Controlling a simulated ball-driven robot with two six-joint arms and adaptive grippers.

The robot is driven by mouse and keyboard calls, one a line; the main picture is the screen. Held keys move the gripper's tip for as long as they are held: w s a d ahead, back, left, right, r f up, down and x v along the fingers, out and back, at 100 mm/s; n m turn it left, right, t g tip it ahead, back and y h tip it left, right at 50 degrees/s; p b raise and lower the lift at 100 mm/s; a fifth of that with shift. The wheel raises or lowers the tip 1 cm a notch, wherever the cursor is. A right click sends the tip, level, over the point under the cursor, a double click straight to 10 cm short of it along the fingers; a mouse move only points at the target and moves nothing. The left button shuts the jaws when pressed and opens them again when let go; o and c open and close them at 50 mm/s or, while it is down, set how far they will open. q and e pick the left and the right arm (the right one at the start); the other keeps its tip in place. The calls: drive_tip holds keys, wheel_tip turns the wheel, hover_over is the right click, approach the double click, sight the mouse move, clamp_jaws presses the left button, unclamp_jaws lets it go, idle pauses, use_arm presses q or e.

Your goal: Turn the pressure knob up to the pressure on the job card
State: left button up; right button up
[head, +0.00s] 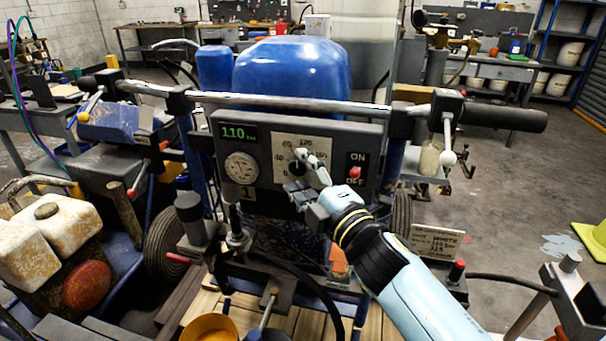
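The pressure knob sits on the numbered dial (285,146) of the grey control panel (370,133). My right gripper (302,168) is in front of the knob and hides most of it, so its pointer does not show. Whether the fingers grip it or only touch it, I cannot tell. The green digital display (238,132) at the panel's left reads about 110. A round gauge (241,167) is below it. A white card (437,243) with black print, likely the job card, stands at the right; I make out "WHITE", but its numbers are too small to read. My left gripper is not in view.
An ON/OFF switch with a red tip (354,172) is close to the right of my gripper. The handlebar (280,103) runs above the panel, with a black grip (505,117) at its right. A blue tank (293,68) is behind. Open floor shows at the right.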

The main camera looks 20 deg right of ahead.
drive_tip(key=shift+s, duration=0.1)
drive_tip(key=v, duration=1.2)
drive_tip(key=s+d+f+m+g+h+b, duration=0.1)
drive_tip(key=s+d+f+m+g+b, duration=0.15)
drive_tip(key=f, duration=0.95)
drive_tip(key=s+d+f+m+g+h+b, duration=0.1)
drive_tip(key=s+f+m+g+b, duration=0.2)
drive_tip(key=f, duration=0.9)
drive_tip(key=s+d+f+m+g+h+b, duration=0.15)
drive_tip(key=s+f+m, duration=0.3)
drive_tip(key=f, duration=0.75)
drive_tip(key=s+d+f+m+g+b, duration=0.2)
drive_tip(key=s+d+f+m+g, duration=0.1)
drive_tip(key=s+f, duration=0.8)
drive_tip(key=s+d+f+m+g+b, duration=0.3)
drive_tip(key=s+f, duration=0.8)
drive_tip(key=s, duration=0.8)
drive_tip(key=m+g+h, duration=0.1)
drive_tip(key=m+g, duration=0.1)
drive_tip(key=g, duration=0.2)
drive_tip(key=shift+d+f+g, duration=0.15)
drive_tip(key=shift+f+g, duration=0.25)
